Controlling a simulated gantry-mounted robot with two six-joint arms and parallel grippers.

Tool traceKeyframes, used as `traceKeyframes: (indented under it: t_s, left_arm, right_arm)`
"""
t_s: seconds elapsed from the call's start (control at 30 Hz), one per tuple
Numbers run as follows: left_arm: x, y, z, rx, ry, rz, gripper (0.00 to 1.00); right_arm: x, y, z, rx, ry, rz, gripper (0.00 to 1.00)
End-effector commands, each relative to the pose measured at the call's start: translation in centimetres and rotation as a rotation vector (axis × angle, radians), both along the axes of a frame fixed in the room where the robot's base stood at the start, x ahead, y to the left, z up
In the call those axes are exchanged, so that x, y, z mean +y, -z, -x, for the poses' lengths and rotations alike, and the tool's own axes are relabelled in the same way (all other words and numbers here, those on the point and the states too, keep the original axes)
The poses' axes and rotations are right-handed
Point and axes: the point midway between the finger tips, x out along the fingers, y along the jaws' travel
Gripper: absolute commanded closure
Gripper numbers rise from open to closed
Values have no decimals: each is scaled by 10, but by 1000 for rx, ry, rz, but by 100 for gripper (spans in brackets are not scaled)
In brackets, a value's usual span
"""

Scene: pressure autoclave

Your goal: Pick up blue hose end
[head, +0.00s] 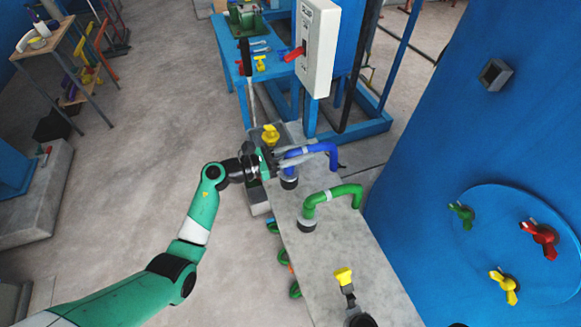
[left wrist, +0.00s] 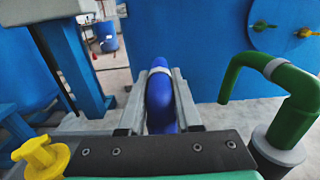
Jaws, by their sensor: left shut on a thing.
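The blue hose (head: 322,150) bends over in an arch above the grey bench, rising from a dark round fitting. My left gripper (head: 292,158) reaches it from the left, with its fingers on the hose. In the left wrist view, the blue hose (left wrist: 160,98) stands between the two fingers of the left gripper (left wrist: 160,105), which are shut on it. A pale band shows around the hose near the fingertips. The far end of the hose is partly hidden in the wrist view. My right gripper is not in view.
A green hose (head: 332,197) arches beside the blue one on the grey bench (head: 345,255). Yellow valve handles stand at the back (head: 270,135) and front (head: 344,277). A blue tank (head: 450,130) with colored knobs stands right. A grey control box (head: 316,45) hangs above.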

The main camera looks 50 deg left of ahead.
Motion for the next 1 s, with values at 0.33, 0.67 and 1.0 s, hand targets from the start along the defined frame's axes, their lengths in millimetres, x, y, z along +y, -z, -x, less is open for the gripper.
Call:
traceKeyframes:
  t_s: [0.33, 0.67, 1.0]
  left_arm:
    - [0, 0, 0, 0, 0, 0, 100]
    - [0, 0, 0, 1, 0, 0, 100]
    - [0, -6, 0, -1, 0, -1, 100]
  right_arm:
    - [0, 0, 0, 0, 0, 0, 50]
    - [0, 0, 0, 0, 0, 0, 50]
    - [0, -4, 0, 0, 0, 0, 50]
